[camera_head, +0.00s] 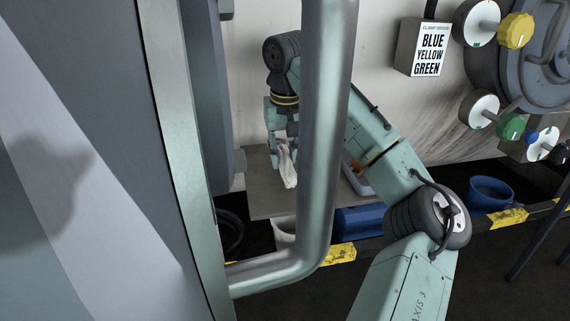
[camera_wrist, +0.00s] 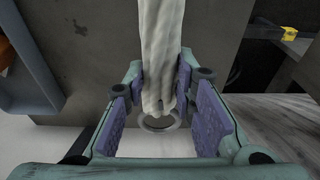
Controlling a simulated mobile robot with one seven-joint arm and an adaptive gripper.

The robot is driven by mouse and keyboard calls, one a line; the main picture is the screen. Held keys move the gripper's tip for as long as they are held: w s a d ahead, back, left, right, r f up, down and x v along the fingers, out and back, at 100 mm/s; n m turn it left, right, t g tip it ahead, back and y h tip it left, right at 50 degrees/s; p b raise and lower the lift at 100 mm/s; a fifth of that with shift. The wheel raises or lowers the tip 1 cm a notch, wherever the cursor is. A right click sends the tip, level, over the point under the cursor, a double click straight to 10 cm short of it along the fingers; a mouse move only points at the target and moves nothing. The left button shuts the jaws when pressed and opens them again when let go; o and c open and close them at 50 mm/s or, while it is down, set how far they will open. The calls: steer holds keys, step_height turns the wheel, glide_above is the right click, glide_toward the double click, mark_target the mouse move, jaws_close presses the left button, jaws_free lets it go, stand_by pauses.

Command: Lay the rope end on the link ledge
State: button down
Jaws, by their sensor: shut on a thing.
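The rope end (camera_head: 288,168) is a pale, off-white bundle of cloth. My gripper (camera_head: 283,146) is shut on it and the rope hangs below the fingers. In the wrist view the rope (camera_wrist: 159,45) runs between the purple finger pads of my gripper (camera_wrist: 162,92). A flat grey-brown ledge (camera_head: 262,200) lies behind and below the rope in the head view. I cannot tell whether the rope touches it. A grey-brown surface also shows behind the rope in the wrist view (camera_wrist: 90,65). A thick metal pipe hides part of the ledge.
The large metal pipe (camera_head: 325,120) stands upright in front of my arm. A pale tray (camera_head: 355,180) with something orange is right of it. A blue bin (camera_head: 360,220), a white bucket (camera_head: 284,232) and a blue tub (camera_head: 490,194) are lower. Coloured valve knobs (camera_head: 516,30) are at upper right.

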mark_target(284, 155)
steer(key=shift+f, duration=1.4)
steer(key=shift+f, duration=0.15)
steer(key=c, duration=1.3)
jaws_free()
steer(key=shift+c, duration=0.2)
steer(key=r, duration=0.4)
steer(key=s+r, duration=0.1)
steer(key=r, duration=0.3)
steer(key=r+p, duration=0.1)
steer(key=r, duration=0.3)
steer(key=shift+s+d+r, duration=0.1)
steer(key=shift+s+d, duration=0.1)
steer(key=shift+s, duration=0.15)
